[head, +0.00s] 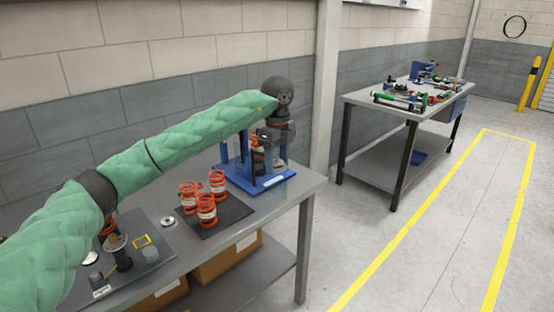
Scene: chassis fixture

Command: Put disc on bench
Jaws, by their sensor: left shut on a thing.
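My left gripper (276,146) is at the blue fixture (240,174) near the right end of the near bench (310,184). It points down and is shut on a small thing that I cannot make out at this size. An orange spring part (257,158) stands in the fixture, beside or behind the gripper and partly hidden. A small silver disc (168,221) lies flat on the near bench, left of the dark mat. Another pale round disc (90,258) lies on the left mat, close to my arm. My right gripper is not in view.
Several orange springs (206,210) stand on a dark mat (234,216). Cardboard boxes (228,258) sit under the near bench. A second bench (358,98) with tools and a blue vise stands farther right. Open floor with yellow lines lies between and beyond.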

